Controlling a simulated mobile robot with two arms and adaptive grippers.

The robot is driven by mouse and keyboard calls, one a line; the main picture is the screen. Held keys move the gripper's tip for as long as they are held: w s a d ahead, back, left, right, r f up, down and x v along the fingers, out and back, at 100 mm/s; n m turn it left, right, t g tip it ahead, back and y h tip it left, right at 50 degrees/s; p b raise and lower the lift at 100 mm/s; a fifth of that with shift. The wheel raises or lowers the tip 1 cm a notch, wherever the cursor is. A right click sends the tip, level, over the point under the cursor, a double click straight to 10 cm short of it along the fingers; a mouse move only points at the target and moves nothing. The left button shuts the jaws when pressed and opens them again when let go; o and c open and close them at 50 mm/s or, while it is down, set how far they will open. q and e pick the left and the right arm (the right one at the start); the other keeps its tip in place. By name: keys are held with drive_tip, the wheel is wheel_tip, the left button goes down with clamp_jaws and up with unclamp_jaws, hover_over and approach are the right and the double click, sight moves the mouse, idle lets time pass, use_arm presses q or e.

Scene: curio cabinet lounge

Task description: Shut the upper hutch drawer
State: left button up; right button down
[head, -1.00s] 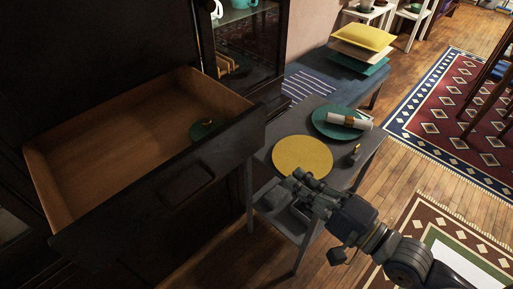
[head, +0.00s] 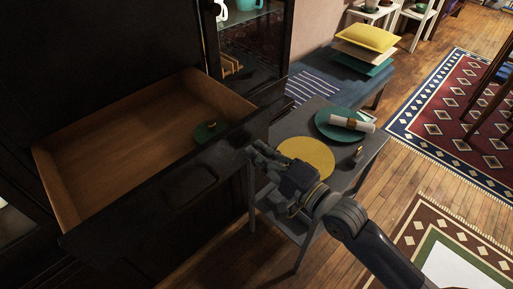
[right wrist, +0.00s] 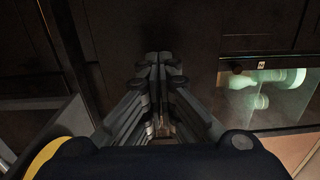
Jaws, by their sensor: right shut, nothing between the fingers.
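The upper hutch drawer (head: 120,160) stands pulled well out of the dark hutch (head: 95,50) in the head view. Its inside is bare brown wood apart from a small green item (head: 208,132) near the right end. The dark drawer front (head: 225,148) has a handle (head: 190,186) on its face. My right gripper (head: 254,152) is shut and empty, close to the right part of the drawer front. I cannot tell whether it touches. In the right wrist view its fingers (right wrist: 159,62) are together before a dark surface. My left gripper is not in view.
A small grey table (head: 365,160) stands right of the drawer, with a yellow round mat (head: 306,150), and a green plate (head: 330,117) bearing a rolled napkin (head: 352,123). A bench (head: 322,78) with stacked cushions (head: 367,38) stands behind. Open wooden floor (head: 390,170) lies at right.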

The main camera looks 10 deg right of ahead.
drive_tip(key=shift+w+a, duration=0.25)
drive_tip(key=shift+w, duration=0.1)
drive_tip(key=p+x, duration=0.1)
drive_tip(key=x, duration=0.8)
drive_tip(key=shift+p, duration=0.3)
